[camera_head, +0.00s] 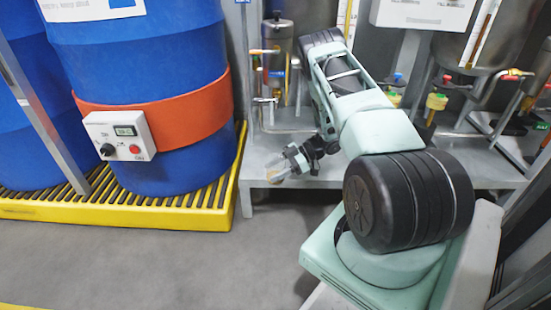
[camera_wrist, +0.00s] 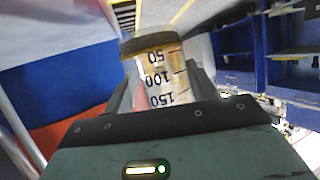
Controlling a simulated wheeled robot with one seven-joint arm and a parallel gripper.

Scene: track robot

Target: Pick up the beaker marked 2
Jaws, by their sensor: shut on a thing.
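My gripper (camera_head: 294,162) is shut on a small clear beaker (camera_wrist: 160,72), which sits between the two fingers (camera_wrist: 160,80) in the wrist view. The beaker has black graduations reading 50, 100 and 150, a dark band across its far end and a brownish tint. No figure 2 marking shows on the side I see. In the head view the beaker (camera_head: 276,174) is small and partly hidden by the fingers. It appears held in the air, in front of the grey bench edge.
Blue drums (camera_head: 180,60), one with an orange heater band (camera_head: 190,122) and control box, stand on a yellow spill pallet (camera_head: 190,217) at left. A grey bench (camera_head: 330,177) with metal vessels, valves and pipes is behind my arm. Floor (camera_head: 200,265) in front is clear.

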